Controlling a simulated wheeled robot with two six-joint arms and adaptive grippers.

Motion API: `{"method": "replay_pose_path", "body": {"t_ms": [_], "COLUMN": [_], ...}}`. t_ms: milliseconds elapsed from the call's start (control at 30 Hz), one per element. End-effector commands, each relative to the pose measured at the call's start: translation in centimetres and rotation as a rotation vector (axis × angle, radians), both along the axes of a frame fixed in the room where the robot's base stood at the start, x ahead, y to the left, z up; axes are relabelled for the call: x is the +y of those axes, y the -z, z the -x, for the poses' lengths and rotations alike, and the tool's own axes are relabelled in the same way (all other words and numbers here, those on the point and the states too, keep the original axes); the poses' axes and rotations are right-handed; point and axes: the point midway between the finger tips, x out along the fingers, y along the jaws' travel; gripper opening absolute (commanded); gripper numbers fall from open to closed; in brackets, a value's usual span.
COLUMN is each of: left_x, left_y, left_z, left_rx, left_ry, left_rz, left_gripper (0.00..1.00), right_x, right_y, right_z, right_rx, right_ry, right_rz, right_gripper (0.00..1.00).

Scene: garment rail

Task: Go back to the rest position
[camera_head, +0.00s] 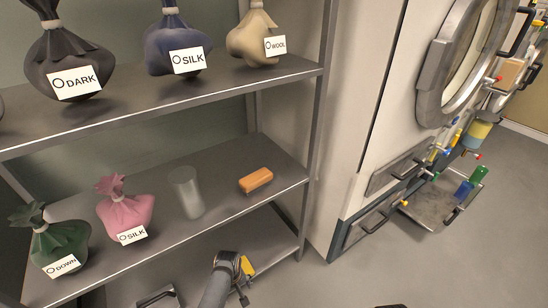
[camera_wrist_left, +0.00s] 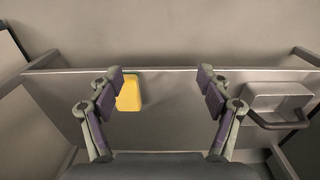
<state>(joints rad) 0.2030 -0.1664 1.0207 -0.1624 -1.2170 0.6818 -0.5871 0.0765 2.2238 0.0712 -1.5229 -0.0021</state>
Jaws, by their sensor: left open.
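My left gripper (camera_head: 243,290) shows at the bottom of the head view, in front of the lowest shelf, with its arm coming up from below. In the left wrist view its two fingers (camera_wrist_left: 161,88) are wide apart with nothing gripped between them. A yellow block (camera_wrist_left: 129,93) lies beyond the fingers, partly hidden behind the left one. A yellow patch (camera_head: 248,266) also shows beside the gripper in the head view. My right gripper is not seen.
A grey shelf rack (camera_head: 300,178) holds labelled bags, a translucent cylinder (camera_head: 188,192) and an orange block (camera_head: 256,180). A grey handled tray (camera_wrist_left: 280,100) stands right in the wrist view. A machine (camera_head: 385,110) with an open drawer (camera_head: 425,205) stands right. Floor (camera_head: 480,270) is clear.

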Motion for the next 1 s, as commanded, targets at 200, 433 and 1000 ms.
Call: {"method": "replay_pose_path", "body": {"t_ms": [200, 433, 1000], "left_x": [1.9, 4.6, 9.0], "left_y": [-0.4, -1.8, -10.2], "left_z": [1.7, 4.7, 14.2], "left_rx": [-0.01, -0.026, -0.08], "left_ry": [0.041, 0.125, 0.476], "left_rz": [-0.003, -0.012, -0.036], "left_gripper": [0.78, 0.78, 0.78], "right_x": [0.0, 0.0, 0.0], "right_y": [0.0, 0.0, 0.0], "right_z": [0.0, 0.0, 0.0], "right_rx": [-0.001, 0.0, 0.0], "right_ry": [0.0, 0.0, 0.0], "right_rz": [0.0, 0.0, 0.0], "right_gripper": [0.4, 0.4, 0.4]}}
